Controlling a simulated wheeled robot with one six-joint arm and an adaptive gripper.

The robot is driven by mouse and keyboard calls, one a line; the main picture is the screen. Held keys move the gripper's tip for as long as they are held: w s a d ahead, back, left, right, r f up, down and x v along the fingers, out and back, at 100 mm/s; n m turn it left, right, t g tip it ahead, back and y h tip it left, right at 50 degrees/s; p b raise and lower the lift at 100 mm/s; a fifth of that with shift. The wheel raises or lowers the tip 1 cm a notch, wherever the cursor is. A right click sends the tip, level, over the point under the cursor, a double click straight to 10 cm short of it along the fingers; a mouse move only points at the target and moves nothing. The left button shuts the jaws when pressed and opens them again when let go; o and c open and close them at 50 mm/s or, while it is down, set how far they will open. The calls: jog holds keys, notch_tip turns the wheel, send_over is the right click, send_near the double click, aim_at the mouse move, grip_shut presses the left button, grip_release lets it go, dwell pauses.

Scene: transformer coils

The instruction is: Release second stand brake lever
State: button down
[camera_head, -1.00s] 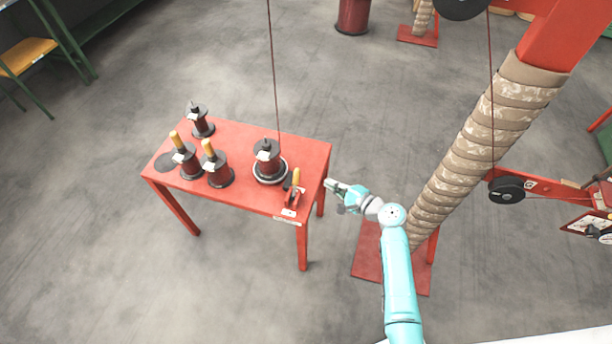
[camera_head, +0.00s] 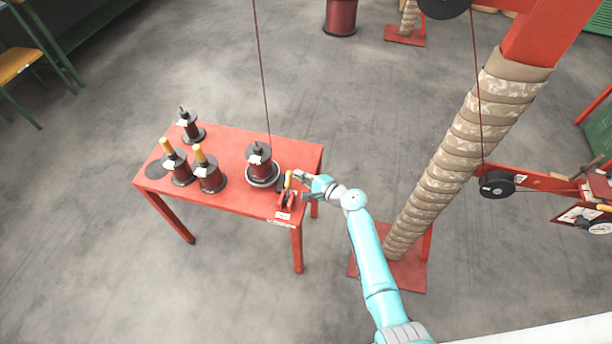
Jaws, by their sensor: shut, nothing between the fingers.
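The brake lever (camera_head: 288,179) has a yellow handle and rises from a small red bracket (camera_head: 285,201) at the right front corner of the red table (camera_head: 225,150). My gripper (camera_head: 300,179) is shut and empty. It is right beside the yellow handle, on its right side, at the table's right edge. Whether it touches the handle cannot be told at this size. A dark red spool (camera_head: 259,160) sits on a round base left of the lever, with a cord rising from it.
More spools stand on the left half of the table, two with yellow-topped pegs (camera_head: 206,172). A thick wrapped column (camera_head: 455,165) on a red plate stands to the right of my arm. Grey floor (camera_head: 110,285) is open in front of the table.

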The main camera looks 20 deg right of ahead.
aim_at(291, 180)
jog(key=shift+s+a+r, duration=0.7)
jog(key=shift+s+a, duration=0.1)
jog(key=shift+a, duration=0.1)
jog(key=shift+s+a+r+n+t, duration=0.2)
jog(key=shift+s+n+t, duration=0.05)
jog(key=shift+n+t, duration=0.05)
jog(key=shift+s+a+r+n+t, duration=0.3)
jog(key=shift+s+n+t, duration=0.15)
jog(key=shift+n, duration=0.15)
jog(key=shift+s+a+r, duration=0.2)
jog(key=shift+s+a, duration=0.05)
jog(key=shift+s, duration=0.05)
jog(key=s+a, duration=0.2)
jog(key=s, duration=0.1)
jog(key=s+a, duration=0.1)
jog(key=s, duration=0.1)
jog(key=shift+a+f, duration=0.1)
jog(key=shift+a, duration=0.15)
